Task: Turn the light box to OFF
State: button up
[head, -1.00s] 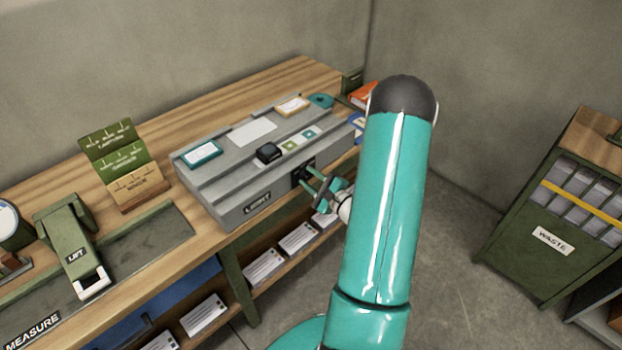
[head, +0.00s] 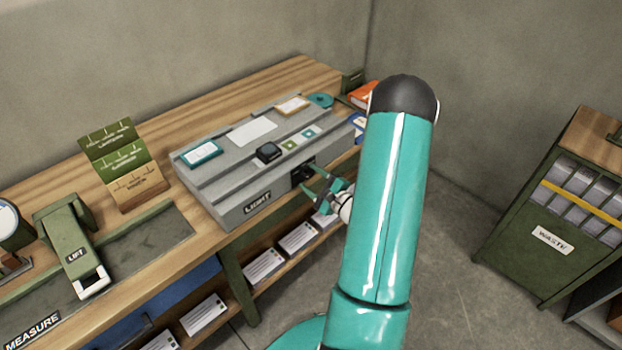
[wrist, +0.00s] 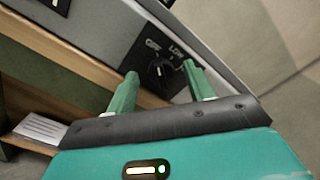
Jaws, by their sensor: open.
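The grey light box (head: 228,212) sits on the wooden bench, with a LIGHT label on its front. A black dial plate with a dark round knob (wrist: 160,73) is on that front face; it also shows in the head view (head: 303,171). LOW is readable above the knob in the wrist view; another label left of it is blurred. I cannot tell the knob's setting for sure. My gripper (wrist: 160,70) is open and empty, its green fingers either side of the knob in the picture. In the head view my gripper (head: 311,182) appears just in front of the box, apart from the knob.
On top of the box are a black stamp-like block (head: 268,152) and small cards. A green LIFT device (head: 72,250) and a card stand (head: 135,182) are to the left. Paper stacks (head: 262,267) lie on the shelf below. A WASTE cabinet (head: 530,265) stands right, beyond clear floor.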

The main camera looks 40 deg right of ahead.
jog(key=s, duration=1.3)
jog(key=shift+s+d, duration=0.15)
jog(key=shift+d, duration=0.05)
jog(key=w+a+r+n+g+y, duration=0.3)
jog(key=w+a+r+n+y, duration=0.25)
jog(key=a+r+y, duration=0.35)
jog(key=s+a+r+n+g+y, duration=0.1)
jog(key=s+a+r+n+g, duration=0.15)
jog(key=a+n+g, duration=0.5)
jog(key=s+a+r+n+g, duration=0.1)
jog(key=a+r+n+g, duration=0.25)
jog(key=a, duration=0.75)
jog(key=s+a+r+n+t+h, duration=0.1)
jog(key=s+a+r+n+h, duration=0.2)
jog(key=r+n+h, duration=0.6)
notch_tip(320, 180, up, 2)
jog(key=shift+s+r+t+h, duration=0.15)
jog(key=shift+s+t+h, duration=0.15)
jog(key=shift+s+h, duration=0.55)
